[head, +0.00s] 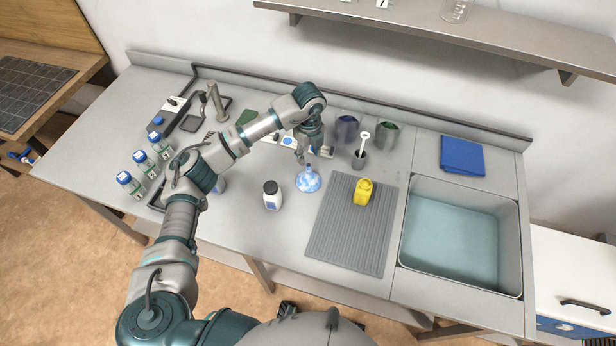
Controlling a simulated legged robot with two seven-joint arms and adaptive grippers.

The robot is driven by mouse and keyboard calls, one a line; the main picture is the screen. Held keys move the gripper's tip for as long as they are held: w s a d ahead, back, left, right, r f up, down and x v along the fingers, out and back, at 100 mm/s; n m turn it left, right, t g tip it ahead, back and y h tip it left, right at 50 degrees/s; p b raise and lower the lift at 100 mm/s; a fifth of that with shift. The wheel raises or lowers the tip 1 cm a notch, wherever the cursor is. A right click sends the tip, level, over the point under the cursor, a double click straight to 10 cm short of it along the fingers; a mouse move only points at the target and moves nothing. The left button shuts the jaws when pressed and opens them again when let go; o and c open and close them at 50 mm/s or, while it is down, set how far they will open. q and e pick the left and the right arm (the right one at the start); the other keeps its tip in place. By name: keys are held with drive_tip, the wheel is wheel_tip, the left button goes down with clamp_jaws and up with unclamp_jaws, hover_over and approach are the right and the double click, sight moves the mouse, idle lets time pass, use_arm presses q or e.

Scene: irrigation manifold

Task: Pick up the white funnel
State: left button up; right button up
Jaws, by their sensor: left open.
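A funnel-shaped piece (308,181) stands on the grey counter left of the ridged mat, wide end down and narrow spout up. Its surface looks mottled blue and white rather than plain white. I see no other funnel. My left gripper (301,156) is open and points down just above and slightly left of the spout. I cannot tell whether a finger touches the spout. My right gripper is not in view.
A white bottle with a dark cap (272,196) stands left of the funnel. A ridged grey mat (345,240) holds a yellow item (363,191). A grey cup (359,159) with a white-handled tool stands behind. A sink (455,240) lies right. Blue-capped bottles (131,185) stand left.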

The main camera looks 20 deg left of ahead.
sight(309, 165)
use_arm(q)
drive_tip(key=shift+f, duration=0.55)
drive_tip(key=shift+s+d+f, duration=0.2)
drive_tip(key=shift+s+f, duration=0.05)
drive_tip(key=shift+f, duration=0.45)
wheel_tip(309, 165, down, 4)
drive_tip(key=shift+f, duration=0.15)
drive_tip(key=shift+a, duration=0.15)
drive_tip(key=shift+c, duration=0.2)
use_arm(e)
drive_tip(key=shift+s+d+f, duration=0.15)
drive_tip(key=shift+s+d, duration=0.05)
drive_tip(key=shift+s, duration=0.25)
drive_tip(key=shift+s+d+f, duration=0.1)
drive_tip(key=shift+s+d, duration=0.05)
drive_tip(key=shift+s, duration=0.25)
use_arm(q)
drive_tip(key=shift+a, duration=0.1)
drive_tip(key=c, duration=0.8)
clamp_jaws()
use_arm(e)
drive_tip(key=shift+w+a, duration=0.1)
